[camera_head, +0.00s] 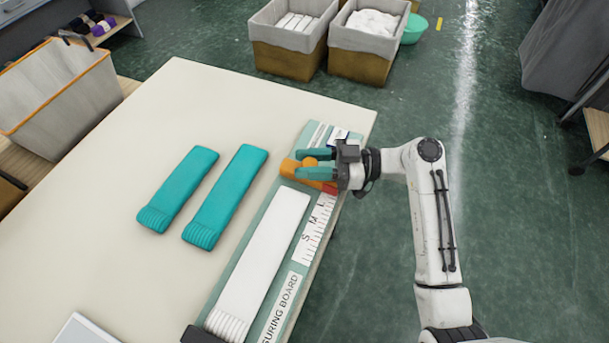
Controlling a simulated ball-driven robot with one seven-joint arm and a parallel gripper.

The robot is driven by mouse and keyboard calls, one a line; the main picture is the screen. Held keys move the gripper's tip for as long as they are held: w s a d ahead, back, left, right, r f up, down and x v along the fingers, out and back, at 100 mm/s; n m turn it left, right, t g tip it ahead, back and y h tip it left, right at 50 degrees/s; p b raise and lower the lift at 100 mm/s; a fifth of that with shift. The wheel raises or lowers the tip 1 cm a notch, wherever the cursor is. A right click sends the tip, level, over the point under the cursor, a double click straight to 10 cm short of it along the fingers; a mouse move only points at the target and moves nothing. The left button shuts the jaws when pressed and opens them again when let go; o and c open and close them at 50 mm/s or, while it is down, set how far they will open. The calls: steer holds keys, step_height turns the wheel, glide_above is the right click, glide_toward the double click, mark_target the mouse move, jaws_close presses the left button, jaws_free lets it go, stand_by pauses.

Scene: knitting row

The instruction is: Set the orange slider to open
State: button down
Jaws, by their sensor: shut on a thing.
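The orange slider (290,167) sits across the green measuring board (281,262), just beyond the far end of a white knitted strip (262,255). My gripper (308,162) reaches in from the right with teal fingers. It is shut on the orange slider, with one finger on its far side and one on its near side. Part of the slider is hidden behind the fingers. A red mark (330,189) shows on the board beside the slider, near the size scale (314,228) with letters S, M and L.
Two teal knitted strips (178,188) (226,194) lie on the cream table (130,285) left of the board. A dark block (202,334) is at the board's near end. Two lined bins (290,58) (368,62) stand on the floor beyond the table. A large bin (62,98) stands at the left.

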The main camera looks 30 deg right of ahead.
steer(key=shift+w+d+b, duration=0.8)
steer(key=shift+d, duration=0.25)
steer(key=shift+w+d+r, duration=0.15)
steer(key=shift+w+d, duration=0.05)
steer(key=shift+d, duration=0.1)
steer(key=shift+w+d+r, duration=0.1)
steer(key=shift+d+r, duration=0.05)
steer(key=shift+r, duration=0.1)
steer(key=c, duration=0.8)
jaws_free()
steer(key=shift+d, duration=0.15)
steer(key=shift+f, duration=0.1)
steer(key=shift+f, duration=0.1)
